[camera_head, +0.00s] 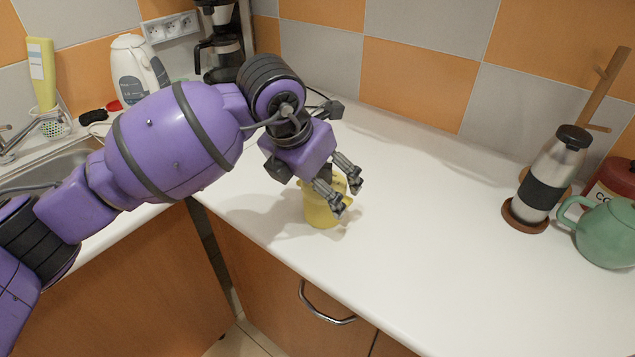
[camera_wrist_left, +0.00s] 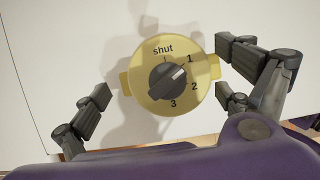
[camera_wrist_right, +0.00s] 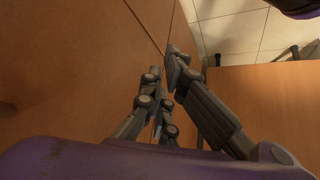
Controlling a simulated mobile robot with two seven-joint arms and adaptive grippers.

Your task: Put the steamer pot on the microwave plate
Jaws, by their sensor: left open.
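The yellow pot (camera_head: 322,211), which I take as the steamer pot, stands upright on the white counter near its front edge. In the left wrist view the pot (camera_wrist_left: 146,75) is seen from above, with two side handles and a dark knob marked "shut", 1, 2, 3. My left gripper (camera_head: 345,190) is open just over the pot; in the left wrist view its fingers (camera_wrist_left: 165,95) are spread on either side of it, with no clear grip. My right gripper (camera_wrist_right: 165,85) shows only in its wrist view, fingers close together, in front of wooden cabinet fronts. No microwave plate is visible.
A steel and black grinder (camera_head: 545,185), a green teapot (camera_head: 607,232) and a red canister (camera_head: 612,180) stand at the right. A coffee maker (camera_head: 222,50) and white kettle (camera_head: 137,65) stand at the back left by the sink (camera_head: 60,170). The middle counter is clear.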

